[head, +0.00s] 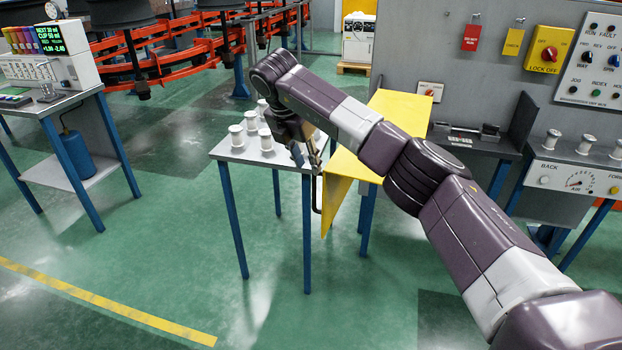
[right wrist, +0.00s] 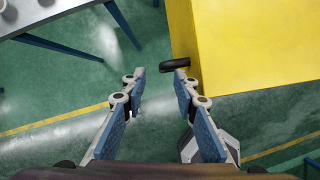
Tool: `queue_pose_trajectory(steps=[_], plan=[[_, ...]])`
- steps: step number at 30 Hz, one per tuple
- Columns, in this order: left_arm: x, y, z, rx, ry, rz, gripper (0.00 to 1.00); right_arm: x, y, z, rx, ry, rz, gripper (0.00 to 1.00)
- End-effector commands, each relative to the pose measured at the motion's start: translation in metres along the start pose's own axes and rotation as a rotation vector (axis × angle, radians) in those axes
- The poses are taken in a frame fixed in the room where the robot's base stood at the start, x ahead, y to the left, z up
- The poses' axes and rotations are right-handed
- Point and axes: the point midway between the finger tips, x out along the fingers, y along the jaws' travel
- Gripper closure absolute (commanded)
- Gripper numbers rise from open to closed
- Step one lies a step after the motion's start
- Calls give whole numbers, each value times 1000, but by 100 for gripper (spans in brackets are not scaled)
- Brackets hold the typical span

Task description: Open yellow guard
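The yellow guard (head: 402,108) is a yellow box-like cover at the middle of the head view, partly hidden behind my right arm. Its front panel (head: 340,183) hangs down with a dark handle (head: 316,196) at its left edge. In the right wrist view, the guard (right wrist: 257,45) fills the upper right, and the handle (right wrist: 172,66) sticks out from its left side. My right gripper (right wrist: 158,74) is open and empty. The handle lies just past its right fingertip and reaches partly across the gap; contact cannot be told. My left gripper is not in view.
A small table (head: 228,154) with several white spools stands left of the guard. A grey panel (head: 455,60) with tags and a yellow lock-off box (head: 549,49) rises behind. A bench with a counter (head: 50,110) is at left. The green floor at front left is clear.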

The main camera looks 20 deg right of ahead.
Motion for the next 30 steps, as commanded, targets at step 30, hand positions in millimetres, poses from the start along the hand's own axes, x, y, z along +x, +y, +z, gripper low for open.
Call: queue_pose_trajectory(steps=[30], plan=[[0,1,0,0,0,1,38,-1,18,-55,-93,159,52,73]])
